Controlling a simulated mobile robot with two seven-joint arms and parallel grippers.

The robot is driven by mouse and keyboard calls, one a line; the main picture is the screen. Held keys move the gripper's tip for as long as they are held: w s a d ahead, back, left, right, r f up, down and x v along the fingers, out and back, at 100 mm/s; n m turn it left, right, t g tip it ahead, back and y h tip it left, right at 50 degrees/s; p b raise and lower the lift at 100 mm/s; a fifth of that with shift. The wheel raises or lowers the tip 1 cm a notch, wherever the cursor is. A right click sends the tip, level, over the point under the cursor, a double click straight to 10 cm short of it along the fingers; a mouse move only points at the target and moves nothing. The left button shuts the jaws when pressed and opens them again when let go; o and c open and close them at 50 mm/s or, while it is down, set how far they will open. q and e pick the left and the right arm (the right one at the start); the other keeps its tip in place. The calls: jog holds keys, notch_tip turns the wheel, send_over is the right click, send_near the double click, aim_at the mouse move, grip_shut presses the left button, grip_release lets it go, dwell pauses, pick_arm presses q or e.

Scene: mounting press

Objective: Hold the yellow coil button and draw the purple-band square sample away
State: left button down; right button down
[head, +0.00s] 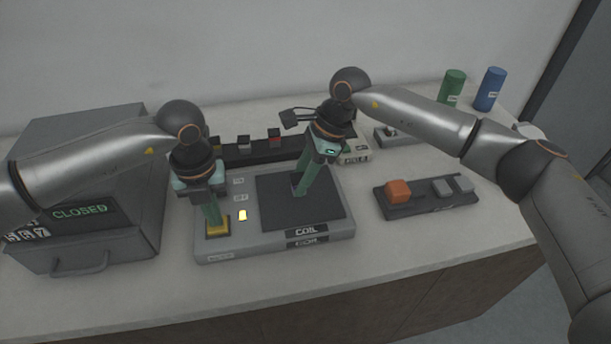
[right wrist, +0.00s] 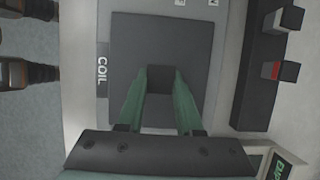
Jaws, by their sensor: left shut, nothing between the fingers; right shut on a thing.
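The coil unit (head: 345,222), labelled COIL, has a dark square plate (head: 325,208) on top and a yellow button (head: 218,233) at its left. My left gripper (head: 212,222) is shut and empty, its tips down on the yellow button. My right gripper (head: 299,186) is shut on a dark square sample (right wrist: 160,79), low over or on the plate; I cannot tell if they touch. No purple band shows on the sample; the fingers cover its sides. The plate also shows in the right wrist view (right wrist: 135,40).
A lit yellow lamp (head: 242,215) is beside the button. A black rack (head: 258,152) with banded samples stands behind. A dark tray (head: 425,205) with an orange block (head: 398,190) and grey blocks is at right. A grey box (head: 80,240) reading CLOSED is at left.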

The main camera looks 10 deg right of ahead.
jog(key=shift+d, duration=0.15)
jog(key=shift+d, duration=1.8)
jog(key=d+v, duration=0.1)
jog(key=v, duration=0.9)
dwell(0.9)
jog(key=shift+d, duration=0.1)
jog(key=v, duration=0.9)
jog(key=shift+a+r, duration=0.3)
dwell(0.8)
pick_arm(q)
jog(key=shift+r, duration=0.55)
pick_arm(e)
jog(key=shift+r, duration=0.25)
pick_arm(q)
jog(key=shift+r+p, duration=0.35)
jog(key=shift+p, duration=0.05)
pick_arm(e)
jog(key=shift+r, duration=0.15)
